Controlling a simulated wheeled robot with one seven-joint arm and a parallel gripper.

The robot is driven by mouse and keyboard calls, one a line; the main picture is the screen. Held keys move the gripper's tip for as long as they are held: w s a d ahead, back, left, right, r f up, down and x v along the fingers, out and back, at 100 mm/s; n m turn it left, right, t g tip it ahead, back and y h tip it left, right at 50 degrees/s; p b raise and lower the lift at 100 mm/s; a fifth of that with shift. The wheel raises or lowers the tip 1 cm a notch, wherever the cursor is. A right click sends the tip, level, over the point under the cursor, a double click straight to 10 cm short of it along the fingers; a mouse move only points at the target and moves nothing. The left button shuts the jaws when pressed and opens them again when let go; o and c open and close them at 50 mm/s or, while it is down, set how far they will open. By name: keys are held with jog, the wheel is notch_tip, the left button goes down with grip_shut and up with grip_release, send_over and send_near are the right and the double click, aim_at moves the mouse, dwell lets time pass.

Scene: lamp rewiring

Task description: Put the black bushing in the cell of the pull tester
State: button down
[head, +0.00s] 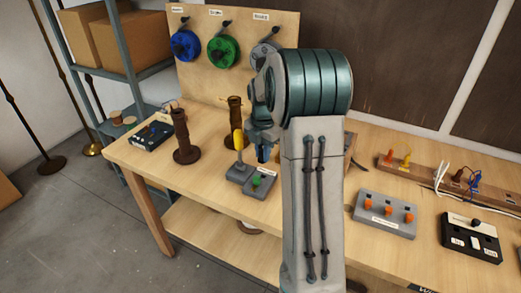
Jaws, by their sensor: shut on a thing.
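My gripper (263,152) points down above the workbench, just right of a grey device with an upright yellow lever (238,142). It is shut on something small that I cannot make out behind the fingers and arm. I cannot pick out the black bushing for certain. Next to the lever device stands a low grey box with a green knob (257,180) and a dark opening. No label that I can read names the pull tester, so I cannot tell which device it is. My arm hides the middle of the bench.
Two brown lamp columns (184,138) and (234,118) stand behind. A black box (152,136) lies at the left. A grey box with orange knobs (385,213) and a black-and-white box (472,238) lie at the right. A rail with coloured plugs (430,176) runs behind them.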

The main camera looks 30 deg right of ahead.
jog(key=shift+s+d+f+b, duration=0.1)
jog(key=shift+f+b, duration=0.6)
jog(key=shift+f, duration=0.25)
jog(key=shift+f+b, duration=1.45)
jog(key=shift+f, duration=0.7)
jog(key=shift+f, duration=0.5)
jog(key=c, duration=1.2)
grip_release()
jog(key=shift+c, duration=0.2)
